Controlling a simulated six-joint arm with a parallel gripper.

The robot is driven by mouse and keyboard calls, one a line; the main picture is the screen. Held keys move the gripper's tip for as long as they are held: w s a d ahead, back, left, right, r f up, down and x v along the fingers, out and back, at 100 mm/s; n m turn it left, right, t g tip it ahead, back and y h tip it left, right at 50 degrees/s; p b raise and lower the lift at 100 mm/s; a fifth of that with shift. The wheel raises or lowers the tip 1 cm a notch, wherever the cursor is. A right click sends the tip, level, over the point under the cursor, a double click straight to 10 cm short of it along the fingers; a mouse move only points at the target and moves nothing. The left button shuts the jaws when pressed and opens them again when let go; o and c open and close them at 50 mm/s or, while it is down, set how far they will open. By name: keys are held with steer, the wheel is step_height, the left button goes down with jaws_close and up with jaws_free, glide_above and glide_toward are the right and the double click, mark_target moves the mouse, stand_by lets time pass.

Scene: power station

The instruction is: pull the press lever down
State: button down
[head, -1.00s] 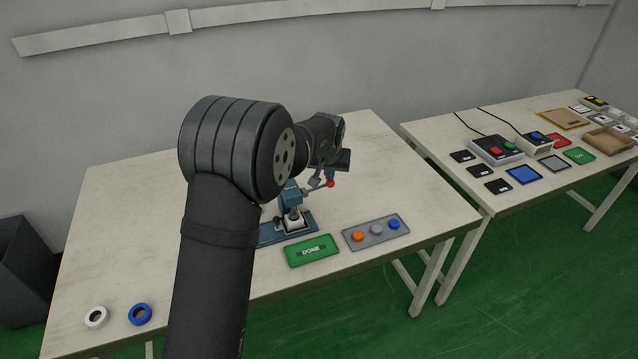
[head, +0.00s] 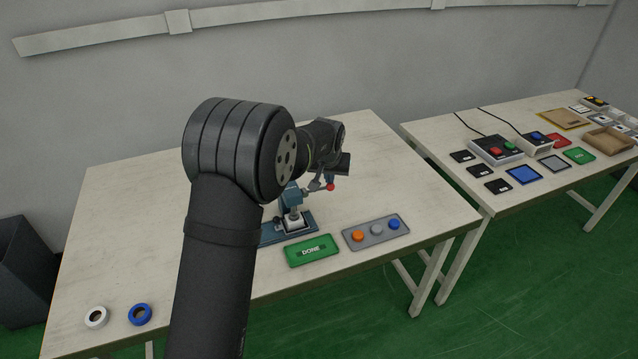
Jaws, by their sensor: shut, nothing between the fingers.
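The press (head: 292,208) is a blue-grey device with a white block on its blue base, standing on the near table. Its lever ends in a red ball (head: 330,187) at the press's right side. My gripper (head: 319,183) is at the lever, close beside the red ball and just left of it. The gripper is shut with nothing held. I cannot tell from this view whether its fingers touch the lever. My arm hides the left part of the press, and the wrist hides the area above the lever.
A green DONE plate (head: 312,250) and a grey tray (head: 376,232) with orange, grey and blue knobs lie in front of the press. White (head: 96,317) and blue (head: 140,314) rings lie at front left. A second table (head: 520,160) stands at right.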

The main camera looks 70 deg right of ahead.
steer(key=shift+f, duration=0.7)
stand_by(0.6)
steer(key=shift+r, duration=3.85)
steer(key=shift+f, duration=1.8)
